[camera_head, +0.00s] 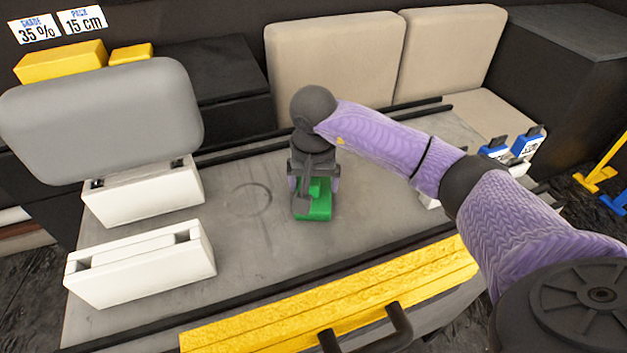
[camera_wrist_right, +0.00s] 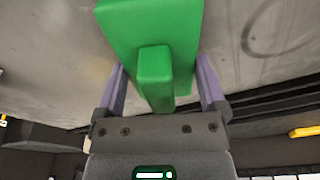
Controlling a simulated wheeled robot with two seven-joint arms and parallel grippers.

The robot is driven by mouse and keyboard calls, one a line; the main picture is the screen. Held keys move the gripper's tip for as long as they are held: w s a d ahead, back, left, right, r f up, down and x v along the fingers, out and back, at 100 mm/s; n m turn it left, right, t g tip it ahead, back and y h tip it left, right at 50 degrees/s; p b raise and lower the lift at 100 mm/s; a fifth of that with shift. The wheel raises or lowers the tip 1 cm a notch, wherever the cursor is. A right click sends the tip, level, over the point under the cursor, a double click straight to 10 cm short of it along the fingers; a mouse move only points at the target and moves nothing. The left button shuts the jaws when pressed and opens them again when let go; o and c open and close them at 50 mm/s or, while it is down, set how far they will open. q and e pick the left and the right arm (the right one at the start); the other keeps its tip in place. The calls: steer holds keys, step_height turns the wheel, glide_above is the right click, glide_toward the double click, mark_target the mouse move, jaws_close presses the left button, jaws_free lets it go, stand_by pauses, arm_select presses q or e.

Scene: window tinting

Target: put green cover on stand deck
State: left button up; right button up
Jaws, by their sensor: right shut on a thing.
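The green cover (camera_head: 318,208) is at the middle of the grey deck (camera_head: 245,235) in the head view. My right gripper (camera_head: 314,185) points down over it and is shut on it. In the right wrist view the green cover (camera_wrist_right: 150,30) with its raised block-shaped handle (camera_wrist_right: 155,68) sits between the two purple-sided fingers of the gripper (camera_wrist_right: 160,85). The cover is close to the deck surface; I cannot tell whether it touches. My left gripper is not in view.
Two white slotted stands (camera_head: 140,265) (camera_head: 145,195) are on the deck's left; the rear one is beside a grey rounded panel (camera_head: 100,115). Blue-labelled items (camera_head: 527,142) are at the right. A yellow front edge (camera_head: 330,298) borders the deck. A faint ring mark (camera_head: 252,198) is left of the cover.

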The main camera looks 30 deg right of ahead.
mark_target(313, 180)
steer(key=o, duration=1.1)
steer(key=shift+f, duration=0.15)
steer(key=shift+r, duration=0.4)
steer(key=r+p, duration=0.1)
steer(key=r, duration=0.2)
steer(key=r+p, duration=0.1)
steer(key=r, duration=0.3)
steer(key=s+a+r+p, duration=0.1)
steer(key=r, duration=0.2)
steer(key=shift+s+r+p, duration=0.1)
steer(key=shift+r+p, duration=0.1)
steer(key=shift+p, duration=0.1)
steer(key=shift+s+r, duration=0.1)
steer(key=shift+r, duration=0.45)
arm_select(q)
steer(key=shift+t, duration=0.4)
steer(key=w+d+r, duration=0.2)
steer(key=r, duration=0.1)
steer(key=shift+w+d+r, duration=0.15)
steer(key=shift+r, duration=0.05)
